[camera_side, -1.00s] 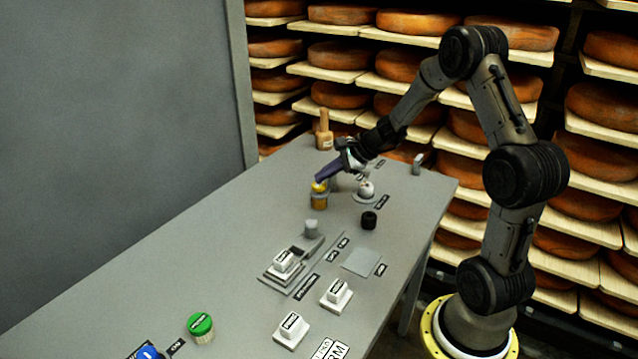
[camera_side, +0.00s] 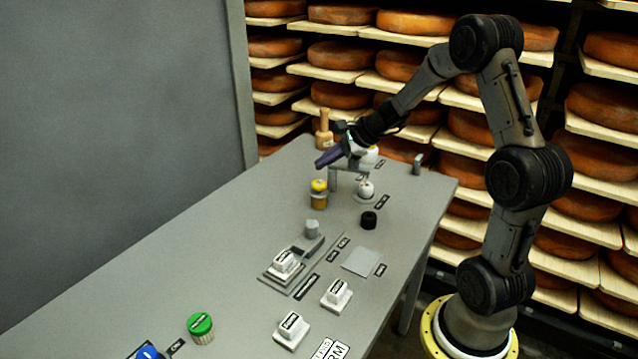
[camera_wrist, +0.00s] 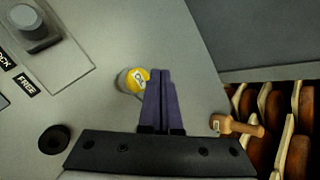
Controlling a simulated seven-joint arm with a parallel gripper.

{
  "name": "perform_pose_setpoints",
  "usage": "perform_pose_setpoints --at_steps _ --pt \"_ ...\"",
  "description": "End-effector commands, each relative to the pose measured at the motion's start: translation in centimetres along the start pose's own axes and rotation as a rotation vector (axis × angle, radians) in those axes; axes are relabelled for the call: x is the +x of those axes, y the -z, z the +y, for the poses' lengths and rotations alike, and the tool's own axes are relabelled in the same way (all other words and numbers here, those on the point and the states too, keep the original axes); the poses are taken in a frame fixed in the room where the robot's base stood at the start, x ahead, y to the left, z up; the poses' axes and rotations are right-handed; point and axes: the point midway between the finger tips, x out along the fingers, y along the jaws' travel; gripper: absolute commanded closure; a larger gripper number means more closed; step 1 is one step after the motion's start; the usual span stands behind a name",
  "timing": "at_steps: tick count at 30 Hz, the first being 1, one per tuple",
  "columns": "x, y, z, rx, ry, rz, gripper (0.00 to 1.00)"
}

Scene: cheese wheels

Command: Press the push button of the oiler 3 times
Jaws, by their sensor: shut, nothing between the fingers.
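A small amber pot with a yellow top (camera_side: 319,194), which looks like the oiler, stands upright on the table. In the wrist view its yellow top (camera_wrist: 137,79) carries a printed label, too small to read, and lies just left of my fingers. My gripper (camera_side: 321,163) has purple fingers, shut and empty. It is above the yellow top and clear of it. In the wrist view my gripper (camera_wrist: 160,75) shows its two fingers side by side, partly overlapping the pot's right edge.
A white-knobbed piece (camera_side: 366,190) and a black ring (camera_side: 369,220) stand right of the pot. A wooden mallet-like object (camera_side: 324,130) stands behind. White labelled blocks (camera_side: 337,294) and a green-capped jar (camera_side: 201,326) are nearer the front. The table's left middle is clear.

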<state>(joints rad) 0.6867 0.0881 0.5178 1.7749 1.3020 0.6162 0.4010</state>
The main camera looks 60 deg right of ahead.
Motion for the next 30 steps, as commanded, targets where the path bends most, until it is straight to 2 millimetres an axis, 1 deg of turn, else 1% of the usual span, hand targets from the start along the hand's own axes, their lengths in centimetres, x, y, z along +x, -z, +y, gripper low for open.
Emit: perform_pose_setpoints --at_steps 6,10,30 --pt "-1.4 -1.0 -1.0 -0.001 0.002 -0.001 1.00" --pt "-1.7 -1.3 -1.3 0.000 0.001 -0.001 1.00" --pt "-1.8 -1.3 -1.3 0.000 0.000 0.000 1.00"
